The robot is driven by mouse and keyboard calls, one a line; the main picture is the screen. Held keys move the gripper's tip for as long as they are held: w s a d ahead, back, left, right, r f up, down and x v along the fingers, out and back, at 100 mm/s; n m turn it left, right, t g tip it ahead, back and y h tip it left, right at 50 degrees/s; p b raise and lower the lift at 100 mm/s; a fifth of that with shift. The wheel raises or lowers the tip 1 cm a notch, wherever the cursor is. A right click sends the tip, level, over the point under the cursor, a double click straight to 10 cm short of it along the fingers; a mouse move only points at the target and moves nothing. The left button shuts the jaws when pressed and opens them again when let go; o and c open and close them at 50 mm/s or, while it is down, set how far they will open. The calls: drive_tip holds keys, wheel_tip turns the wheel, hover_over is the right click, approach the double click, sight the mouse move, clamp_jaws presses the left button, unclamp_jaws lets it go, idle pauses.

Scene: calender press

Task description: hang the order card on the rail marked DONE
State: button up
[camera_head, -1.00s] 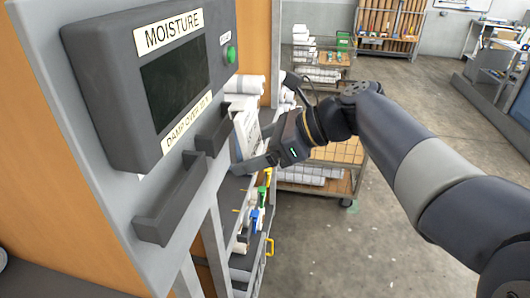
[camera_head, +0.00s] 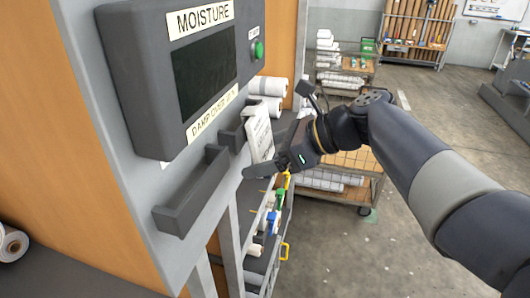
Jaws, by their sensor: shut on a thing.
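The order card appears to be the white printed sheet (camera_head: 260,137) at the panel's right side, standing nearly upright and slightly tilted. My gripper (camera_head: 262,170) is shut on it near its lower edge, with its dark fingers pointing left towards the panel. The exact grip is small and partly hidden. Two dark grey ledges jut from the panel: a long near one (camera_head: 195,195) and a shorter far one (camera_head: 231,137), just left of the card. I cannot read a DONE mark on either, and cannot tell whether the card touches the far ledge.
A dark MOISTURE display box (camera_head: 190,75) with a green button sticks out above the ledges. White rolls (camera_head: 268,87) lie behind the card. Shelves with coloured tools (camera_head: 272,215) stand below my gripper. A wire cart (camera_head: 350,185) is behind; the floor at right is clear.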

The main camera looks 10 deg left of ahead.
drive_tip(key=o, duration=1.1)
drive_tip(key=v, duration=1.1)
drive_tip(key=shift+b, duration=0.4)
drive_tip(key=shift+a, duration=0.1)
drive_tip(key=x, duration=0.3)
drive_tip(key=p+x, duration=0.1)
drive_tip(key=x, duration=0.6)
drive_tip(key=shift+w+a+r, duration=0.1)
drive_tip(key=shift+a+r, duration=0.1)
drive_tip(key=shift+a, duration=0.2)
drive_tip(key=shift+d+r+p, duration=0.15)
drive_tip(key=shift+r+p, duration=0.15)
drive_tip(key=shift+r, duration=0.15)
